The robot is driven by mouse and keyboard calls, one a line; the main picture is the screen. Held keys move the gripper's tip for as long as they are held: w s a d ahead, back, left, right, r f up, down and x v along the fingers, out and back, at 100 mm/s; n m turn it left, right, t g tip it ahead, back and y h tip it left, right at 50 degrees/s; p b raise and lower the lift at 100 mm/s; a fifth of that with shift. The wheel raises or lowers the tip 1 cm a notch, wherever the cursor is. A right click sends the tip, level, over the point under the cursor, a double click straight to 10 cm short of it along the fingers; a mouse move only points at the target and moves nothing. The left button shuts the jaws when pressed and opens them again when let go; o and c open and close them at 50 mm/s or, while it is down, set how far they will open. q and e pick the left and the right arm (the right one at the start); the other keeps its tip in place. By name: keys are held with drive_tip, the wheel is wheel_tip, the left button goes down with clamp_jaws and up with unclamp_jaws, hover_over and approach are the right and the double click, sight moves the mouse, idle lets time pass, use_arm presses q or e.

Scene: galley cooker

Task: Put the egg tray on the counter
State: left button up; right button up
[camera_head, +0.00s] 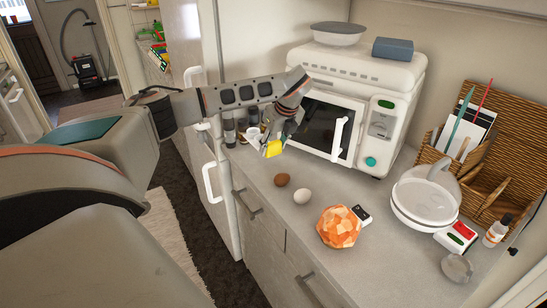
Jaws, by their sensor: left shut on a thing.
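My left gripper (277,132) is above the back left part of the counter (260,194), in front of the microwave (355,110). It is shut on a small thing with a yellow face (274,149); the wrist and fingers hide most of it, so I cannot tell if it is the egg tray. No egg tray shows clearly elsewhere. A brown egg (282,180) and a white egg (302,196) lie loose on the counter, just in front of the gripper. My right gripper is not in view.
An orange faceted ball (339,227) and a small dark-and-white item (361,215) lie mid-counter. A white lidded pot (425,197), a red-and-white box (456,236) and a bottle (497,230) stand right. Dark jars (229,130) stand left of the gripper. The counter's front left is clear.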

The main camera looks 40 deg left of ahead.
sight(275, 152)
use_arm(q)
drive_tip(key=shift+f, duration=2.35)
drive_tip(key=o, duration=1.3)
drive_tip(key=shift+c, duration=0.2)
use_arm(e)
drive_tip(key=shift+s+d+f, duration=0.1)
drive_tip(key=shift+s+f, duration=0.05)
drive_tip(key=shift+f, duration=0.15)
use_arm(q)
drive_tip(key=shift+r, duration=0.1)
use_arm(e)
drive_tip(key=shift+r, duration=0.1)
use_arm(q)
drive_tip(key=shift+d+r, duration=0.15)
drive_tip(key=shift+r, duration=0.1)
drive_tip(key=v, duration=1.1)
drive_tip(key=shift+r, duration=0.2)
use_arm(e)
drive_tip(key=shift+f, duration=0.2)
use_arm(q)
drive_tip(key=shift+d, duration=0.15)
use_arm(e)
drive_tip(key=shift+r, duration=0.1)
